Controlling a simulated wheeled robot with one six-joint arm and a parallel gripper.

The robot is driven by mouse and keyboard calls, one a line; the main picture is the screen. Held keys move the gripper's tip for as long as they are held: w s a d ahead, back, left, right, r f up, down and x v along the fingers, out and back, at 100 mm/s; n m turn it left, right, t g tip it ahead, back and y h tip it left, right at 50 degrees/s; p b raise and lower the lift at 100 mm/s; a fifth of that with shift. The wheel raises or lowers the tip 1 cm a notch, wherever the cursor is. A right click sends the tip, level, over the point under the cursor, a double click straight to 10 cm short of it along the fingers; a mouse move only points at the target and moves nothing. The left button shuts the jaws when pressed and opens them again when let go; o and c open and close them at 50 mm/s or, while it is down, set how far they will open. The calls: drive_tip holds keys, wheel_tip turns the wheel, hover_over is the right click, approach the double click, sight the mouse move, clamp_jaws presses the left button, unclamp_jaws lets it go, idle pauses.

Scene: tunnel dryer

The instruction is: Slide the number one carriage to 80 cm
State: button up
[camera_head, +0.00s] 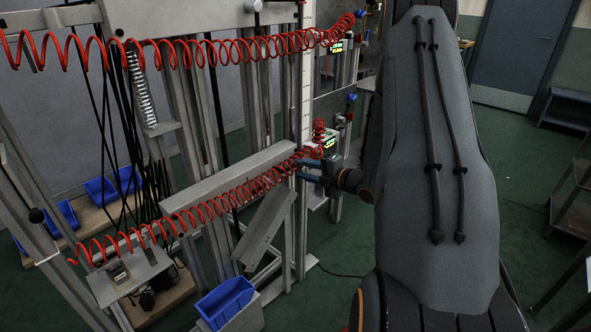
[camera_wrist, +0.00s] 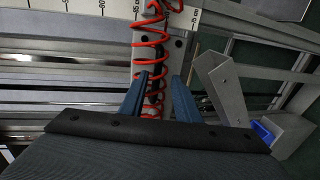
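A lower carriage with a lit green display (camera_head: 329,142) sits on the upright frame, just above and behind my gripper. A higher carriage with a similar display (camera_head: 336,47) is near the top. No carriage number is readable. A white scale strip (camera_head: 307,65) runs up the post; a marked strip (camera_wrist: 100,8) also crosses the top of the wrist view. My gripper (camera_head: 305,169) has blue fingers parted beside the lower red coiled hose (camera_head: 225,203). In the wrist view, my gripper (camera_wrist: 159,77) is open, with the red coil (camera_wrist: 150,40) and something dark showing between the fingers.
Another red coiled hose (camera_head: 200,54) runs across the top. Blue-knobbed parts (camera_head: 351,97) stick out near the carriages. A slanted metal channel (camera_head: 264,228) and a blue bin (camera_head: 225,299) are below. Open green floor (camera_head: 335,290) lies right of the frame.

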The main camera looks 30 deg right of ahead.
drive_tip(key=v, duration=0.3)
drive_tip(key=shift+s+d, duration=0.1)
drive_tip(key=shift+s, duration=0.25)
drive_tip(key=s+a+r+m+g+h, duration=0.25)
drive_tip(key=a+m+g+h, duration=0.45)
drive_tip(key=m, duration=0.4)
drive_tip(key=s+a+r+m+g, duration=0.2)
drive_tip(key=s+a+m, duration=0.3)
drive_tip(key=s+a, duration=0.3)
drive_tip(key=s+a+r+m+g+y, duration=0.1)
drive_tip(key=s+a+m+g, duration=0.4)
drive_tip(key=s, duration=1)
drive_tip(key=a+r+m, duration=0.1)
drive_tip(key=a, duration=0.2)
drive_tip(key=shift+s+a+g+y, duration=0.2)
drive_tip(key=shift+a+g+y, duration=0.1)
drive_tip(key=shift+f, duration=0.1)
